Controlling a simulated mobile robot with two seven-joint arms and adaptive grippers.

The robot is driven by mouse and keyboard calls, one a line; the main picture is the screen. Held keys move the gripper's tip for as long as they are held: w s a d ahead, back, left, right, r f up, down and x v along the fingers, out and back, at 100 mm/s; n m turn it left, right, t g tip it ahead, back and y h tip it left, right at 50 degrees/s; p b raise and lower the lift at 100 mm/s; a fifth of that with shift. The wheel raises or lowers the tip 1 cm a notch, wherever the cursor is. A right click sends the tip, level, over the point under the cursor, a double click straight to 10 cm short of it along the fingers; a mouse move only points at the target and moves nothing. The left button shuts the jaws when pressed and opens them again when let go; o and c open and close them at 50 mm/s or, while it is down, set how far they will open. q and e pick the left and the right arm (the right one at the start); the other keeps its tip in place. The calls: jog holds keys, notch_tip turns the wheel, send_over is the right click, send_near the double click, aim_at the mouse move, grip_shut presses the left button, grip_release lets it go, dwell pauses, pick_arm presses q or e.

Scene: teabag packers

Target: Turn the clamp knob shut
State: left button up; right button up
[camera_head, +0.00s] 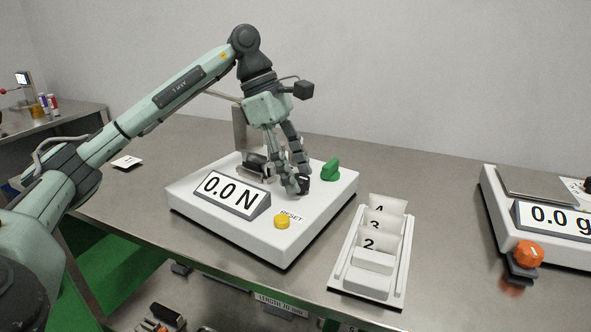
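A white force tester (190,198) stands on the metal bench, and its display (231,194) reads 0.0 N. A green knob or lever (330,170) stands upright at its back right. A dark clamp-like part (256,162) shows at its back left, partly hidden by my gripper. I cannot tell for sure which part is the clamp knob. My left gripper (293,184) points down over the tester, left of the green part and apart from it. Its fingertips are low, close to the tester's top. A dark piece shows at the tips; I cannot tell whether it is held. My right gripper is out of view.
A yellow reset button (282,221) sits at the tester's front. A white rack (349,275) with numbered packets stands to its right. A scale (495,215) reading 0.0 g is at far right, with an orange knob (528,254) near its front. Bare bench lies between rack and scale.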

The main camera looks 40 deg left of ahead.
pick_arm(q)
jog(key=v, duration=1.2)
dwell(0.6)
